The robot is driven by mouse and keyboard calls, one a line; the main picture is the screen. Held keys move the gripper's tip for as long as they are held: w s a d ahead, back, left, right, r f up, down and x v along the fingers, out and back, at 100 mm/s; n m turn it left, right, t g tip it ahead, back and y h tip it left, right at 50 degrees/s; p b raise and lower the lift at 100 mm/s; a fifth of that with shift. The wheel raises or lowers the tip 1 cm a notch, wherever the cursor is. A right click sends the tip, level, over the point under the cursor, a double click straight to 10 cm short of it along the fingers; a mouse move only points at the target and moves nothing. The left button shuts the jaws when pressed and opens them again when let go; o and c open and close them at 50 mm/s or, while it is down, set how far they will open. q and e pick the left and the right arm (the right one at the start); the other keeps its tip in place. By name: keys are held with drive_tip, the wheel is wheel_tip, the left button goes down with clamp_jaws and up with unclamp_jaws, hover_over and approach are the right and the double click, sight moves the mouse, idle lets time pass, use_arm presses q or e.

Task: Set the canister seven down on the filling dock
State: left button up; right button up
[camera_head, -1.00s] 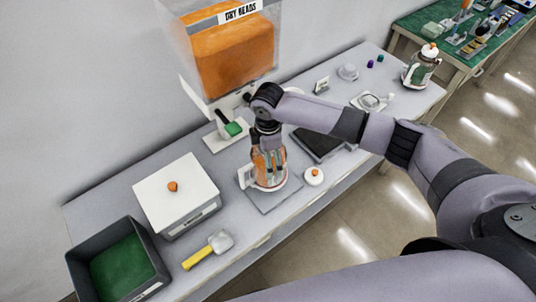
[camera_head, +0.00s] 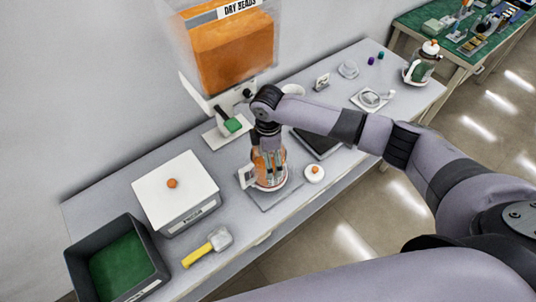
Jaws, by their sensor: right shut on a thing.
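My right gripper (camera_head: 267,155) points down and is shut on an orange-filled canister (camera_head: 270,179). The canister stands upright over a grey square plate (camera_head: 268,201) on the table; I cannot tell whether it rests on it. The gripper hides much of the canister, and no number can be read on it. A second canister (camera_head: 424,63) with a white lid and orange knob stands at the far right end of the table. My left gripper is not in view.
A white lid with orange knob (camera_head: 314,173) lies right of the canister. A white-lidded box (camera_head: 176,195), green-lined bin (camera_head: 120,262) and yellow-handled scoop (camera_head: 205,249) are at left. A dark tray (camera_head: 318,143) lies behind.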

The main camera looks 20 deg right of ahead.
drive_tip(key=shift+f, duration=0.35)
drive_tip(key=o, duration=1.5)
drive_tip(key=shift+c, duration=0.2)
drive_tip(key=shift+o, duration=0.7)
wheel_tip(320, 180, up, 12)
